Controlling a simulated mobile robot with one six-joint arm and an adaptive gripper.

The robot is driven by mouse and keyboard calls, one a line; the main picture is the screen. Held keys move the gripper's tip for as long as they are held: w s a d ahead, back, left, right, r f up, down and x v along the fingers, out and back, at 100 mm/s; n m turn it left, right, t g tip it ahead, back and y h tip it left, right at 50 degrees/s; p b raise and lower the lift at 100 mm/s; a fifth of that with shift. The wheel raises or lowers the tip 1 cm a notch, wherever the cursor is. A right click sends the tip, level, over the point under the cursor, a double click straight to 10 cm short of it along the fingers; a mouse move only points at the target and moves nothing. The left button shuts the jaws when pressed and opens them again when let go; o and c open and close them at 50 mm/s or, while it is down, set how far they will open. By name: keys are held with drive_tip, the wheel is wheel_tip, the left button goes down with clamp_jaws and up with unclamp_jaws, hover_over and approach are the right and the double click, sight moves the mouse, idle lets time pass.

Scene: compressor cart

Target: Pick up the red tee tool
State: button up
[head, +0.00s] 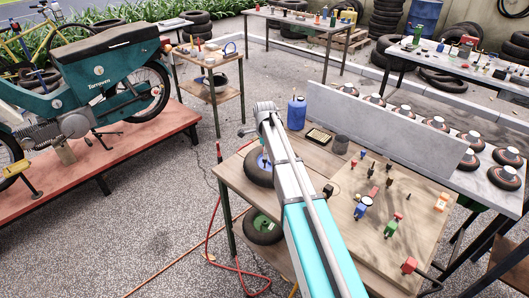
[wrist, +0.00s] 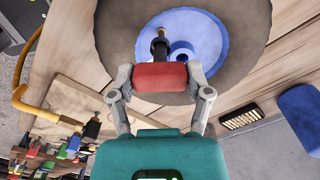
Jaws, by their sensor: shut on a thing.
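The red tee tool (wrist: 160,77) shows in the wrist view as a red crosspiece with a dark shaft pointing away toward a wheel. My gripper (wrist: 160,82) is shut on the red crosspiece, one grey finger at each end. The tool is in front of the wheel's blue hub (wrist: 203,38); I cannot tell whether its tip touches the hub. In the head view, my arm reaches over the wooden cart and hides the gripper and most of the tool.
The wheel's dark tyre (head: 258,170) lies on the left end of the wooden cart (head: 232,180). Several small tools stand on a board at the right. A red hose (head: 208,225) hangs at the left.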

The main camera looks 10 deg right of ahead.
drive_tip(key=shift+r+p, duration=0.6)
drive_tip(key=shift+r, duration=0.15)
drive_tip(key=s+r+p, duration=1.1)
drive_tip(key=s, duration=0.3)
drive_tip(key=shift+r, duration=0.1)
wheel_tip(320, 180, up, 5)
drive_tip(key=p, duration=0.5)
drive_tip(key=shift+f, duration=0.2)
